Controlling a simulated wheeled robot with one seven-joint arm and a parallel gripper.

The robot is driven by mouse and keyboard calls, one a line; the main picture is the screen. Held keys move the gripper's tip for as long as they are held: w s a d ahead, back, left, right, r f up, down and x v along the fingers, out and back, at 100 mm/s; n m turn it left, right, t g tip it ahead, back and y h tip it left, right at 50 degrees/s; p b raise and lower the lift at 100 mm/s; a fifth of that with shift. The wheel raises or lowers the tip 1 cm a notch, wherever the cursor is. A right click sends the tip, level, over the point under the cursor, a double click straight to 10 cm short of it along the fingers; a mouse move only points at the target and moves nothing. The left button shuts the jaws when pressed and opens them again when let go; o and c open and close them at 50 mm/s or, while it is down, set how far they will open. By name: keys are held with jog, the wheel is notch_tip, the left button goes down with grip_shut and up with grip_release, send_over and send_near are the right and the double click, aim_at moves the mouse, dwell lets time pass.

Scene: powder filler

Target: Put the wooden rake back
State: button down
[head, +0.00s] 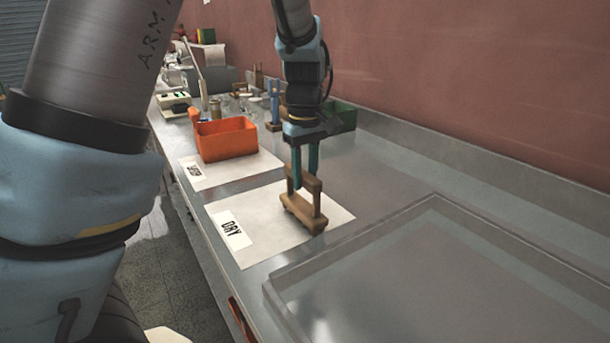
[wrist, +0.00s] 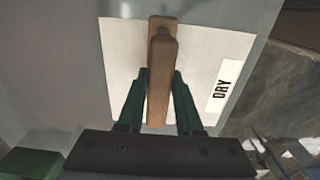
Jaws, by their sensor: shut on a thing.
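The wooden rake (head: 303,212) is a brown frame-like piece with a thick lower bar. It is upright over the white mat marked DRY (head: 250,243). My gripper (head: 305,178) comes from above with its green fingers shut on the rake's upper part. In the wrist view the rake (wrist: 160,75) lies between the two fingertips (wrist: 160,85), above the DRY mat (wrist: 205,40). I cannot tell whether its lower bar touches the mat.
An orange bin (head: 226,140) stands on a second labelled white mat (head: 245,171) further back. A green bin (head: 343,116) and several small wooden and glass items are behind my gripper. A raised-rim clear tray (head: 440,275) fills the near right. Bare bench lies right of the mat.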

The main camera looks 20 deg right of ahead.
jog(key=shift+f, duration=0.4)
jog(key=c, duration=0.6)
grip_release()
notch_tip(320, 180, up, 12)
jog(key=b, duration=0.2)
jog(key=s+a+f+m, duration=0.1)
jog(key=a+f, duration=0.4)
jog(key=a, duration=0.5)
jog(key=s+a+f+m+t, duration=0.1)
jog(key=a+f, duration=0.3)
jog(key=a, duration=0.6)
jog(key=s+a+f+m, duration=0.1)
jog(key=a+f, duration=0.4)
jog(key=a, duration=0.5)
jog(key=shift+a+f+t, duration=0.2)
jog(key=shift+f+t, duration=0.1)
